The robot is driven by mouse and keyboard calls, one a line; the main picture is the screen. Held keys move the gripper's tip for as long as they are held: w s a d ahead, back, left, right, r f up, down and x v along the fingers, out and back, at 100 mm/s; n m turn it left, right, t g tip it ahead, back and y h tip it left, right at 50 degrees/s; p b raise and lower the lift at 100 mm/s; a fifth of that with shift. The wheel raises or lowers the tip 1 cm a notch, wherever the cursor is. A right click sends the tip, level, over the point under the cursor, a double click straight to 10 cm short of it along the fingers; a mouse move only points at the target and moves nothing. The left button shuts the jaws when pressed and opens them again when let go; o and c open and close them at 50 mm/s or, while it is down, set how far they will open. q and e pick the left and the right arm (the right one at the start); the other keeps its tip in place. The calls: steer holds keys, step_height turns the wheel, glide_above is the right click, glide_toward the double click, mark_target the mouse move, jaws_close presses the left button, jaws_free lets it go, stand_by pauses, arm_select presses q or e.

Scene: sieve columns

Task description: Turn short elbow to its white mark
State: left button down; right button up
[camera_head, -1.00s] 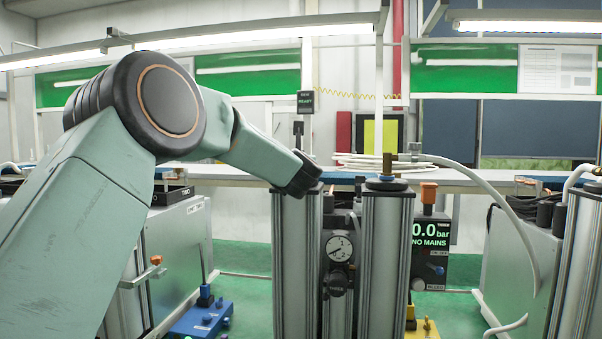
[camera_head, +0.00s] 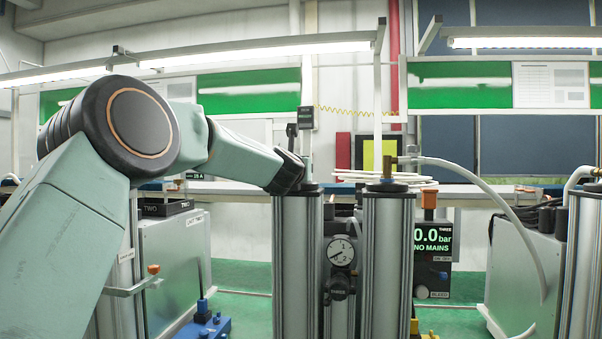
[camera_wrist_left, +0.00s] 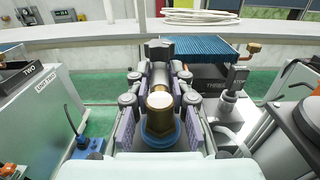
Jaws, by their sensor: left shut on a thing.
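In the left wrist view my left gripper (camera_wrist_left: 159,78) is shut on the short elbow (camera_wrist_left: 159,101). The elbow's round brass end faces the camera, with a blue ring (camera_wrist_left: 158,136) around its base and a darker grey part behind. The fingers lie along both sides of it. In the head view my left arm reaches to the top of the left silver column (camera_head: 298,250), and the gripper (camera_head: 302,170) is mostly hidden behind its own wrist. I cannot make out a white mark. My right gripper is in neither view.
Just right stands a second silver column (camera_head: 388,250) with a brass fitting (camera_head: 388,165) and a white hose (camera_head: 480,185) arching right. A round gauge (camera_head: 340,250) sits between the columns. A black display (camera_head: 432,255) reads 0.0 bar, NO MAINS. A grey cabinet (camera_head: 168,265) stands at left.

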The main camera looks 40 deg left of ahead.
arm_select(q)
steer(key=c, duration=1.2)
jaws_free()
steer(key=shift+v, duration=3.7)
steer(key=shift+s, duration=0.1)
steer(key=shift+f, duration=0.1)
